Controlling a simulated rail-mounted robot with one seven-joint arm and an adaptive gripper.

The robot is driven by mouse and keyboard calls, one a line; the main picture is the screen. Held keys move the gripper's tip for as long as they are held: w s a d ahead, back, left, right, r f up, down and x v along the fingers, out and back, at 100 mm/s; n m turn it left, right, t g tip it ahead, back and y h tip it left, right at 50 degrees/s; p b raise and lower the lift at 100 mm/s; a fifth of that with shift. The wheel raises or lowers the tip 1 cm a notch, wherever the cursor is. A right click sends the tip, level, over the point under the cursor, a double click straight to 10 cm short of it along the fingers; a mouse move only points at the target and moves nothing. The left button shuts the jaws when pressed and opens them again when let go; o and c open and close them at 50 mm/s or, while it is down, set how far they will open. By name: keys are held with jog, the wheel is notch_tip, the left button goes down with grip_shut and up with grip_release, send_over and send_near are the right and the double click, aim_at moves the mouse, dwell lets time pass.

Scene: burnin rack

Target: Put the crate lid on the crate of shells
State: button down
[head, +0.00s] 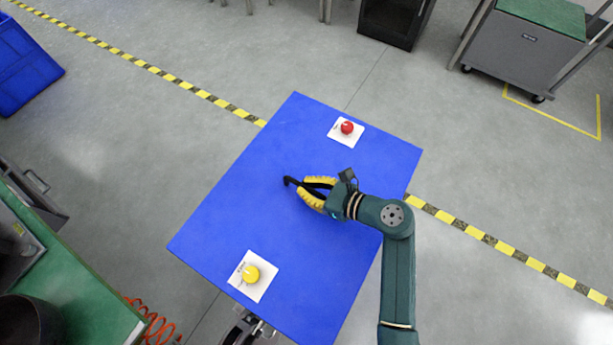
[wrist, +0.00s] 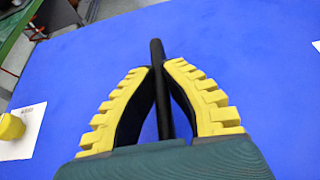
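My gripper (head: 298,186) is over the middle of the blue table. In the wrist view its two yellow fingers (wrist: 158,66) close in on a thin black rod (wrist: 157,47). The rod runs between the fingers and sticks out past their tips. In the head view the dark end of the rod (head: 288,181) looks bent or rounded. I see no crate lid and no crate of shells in either view.
The blue tabletop (head: 240,190) has a red knob (head: 347,128) on a white card at the back and a yellow knob (head: 251,273) on a white card at the front. The rest of the tabletop is bare. A green-topped bench (head: 85,285) stands at left.

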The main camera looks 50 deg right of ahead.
jog(key=shift+f, duration=0.15)
jog(key=c, duration=1.2)
grip_release()
jog(key=shift+d, duration=0.1)
jog(key=shift+o, duration=0.2)
jog(key=shift+f, duration=0.25)
jog(key=v, duration=1.2)
jog(key=shift+r, duration=0.2)
